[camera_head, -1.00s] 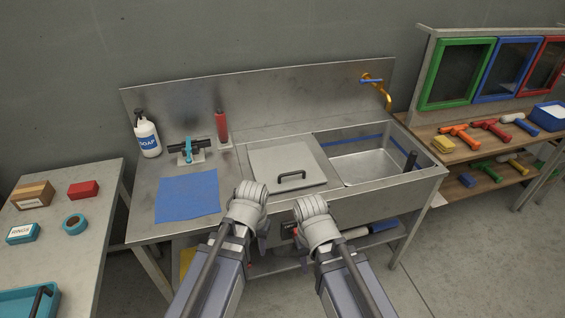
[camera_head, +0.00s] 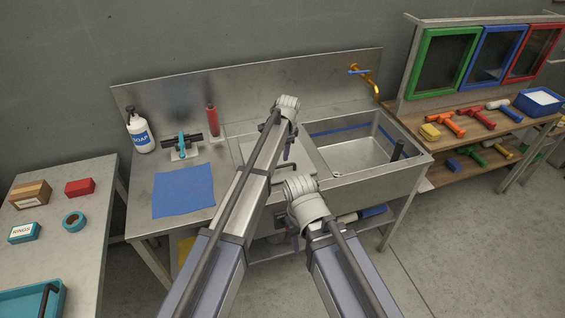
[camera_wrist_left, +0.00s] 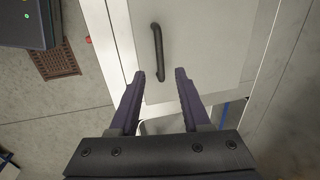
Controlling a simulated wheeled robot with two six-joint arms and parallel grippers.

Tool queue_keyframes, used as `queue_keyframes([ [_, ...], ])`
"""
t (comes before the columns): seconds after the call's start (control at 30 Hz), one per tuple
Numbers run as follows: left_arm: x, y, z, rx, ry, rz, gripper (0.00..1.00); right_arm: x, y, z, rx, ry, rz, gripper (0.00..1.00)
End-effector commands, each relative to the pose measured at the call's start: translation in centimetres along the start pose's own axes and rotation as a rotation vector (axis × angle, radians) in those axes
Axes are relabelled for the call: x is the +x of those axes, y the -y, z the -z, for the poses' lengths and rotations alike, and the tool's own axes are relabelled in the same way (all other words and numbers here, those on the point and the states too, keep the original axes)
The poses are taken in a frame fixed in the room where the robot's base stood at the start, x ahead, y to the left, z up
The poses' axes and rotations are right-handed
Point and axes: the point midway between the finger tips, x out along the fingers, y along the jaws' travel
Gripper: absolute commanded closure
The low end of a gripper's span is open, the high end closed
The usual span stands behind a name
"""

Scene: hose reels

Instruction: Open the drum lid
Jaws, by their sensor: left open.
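The lid is a flat grey square plate (camera_head: 309,160) set in the steel bench left of the sink basin; it also fills the middle of the left wrist view (camera_wrist_left: 210,40). Its black bar handle (camera_wrist_left: 157,52) shows there just beyond my fingertips; in the head view my left arm hides most of the lid. My left gripper (camera_wrist_left: 160,74) is open, its two dark fingers apart and empty, pointing at the lid near the handle. In the head view it hangs over the lid (camera_head: 289,150). My right wrist is in front of the bench; its fingers are largely hidden.
The sink basin (camera_head: 350,150) with an orange tap (camera_head: 372,82) is to the right. A blue mat (camera_head: 184,191), soap bottle (camera_head: 139,131), teal-handled device (camera_head: 181,148) and red cylinder (camera_head: 212,122) are on the left of the bench. A steel splashback (camera_head: 240,92) rises behind.

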Motion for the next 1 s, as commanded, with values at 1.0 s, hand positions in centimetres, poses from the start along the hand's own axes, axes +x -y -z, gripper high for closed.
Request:
queue_keyframes([
  [1.0,7.9,0.0,0.0,0.004,0.000,0.000,0.53,7.7,0.7,0.5,0.001,0.000,0.000,0.50],
])
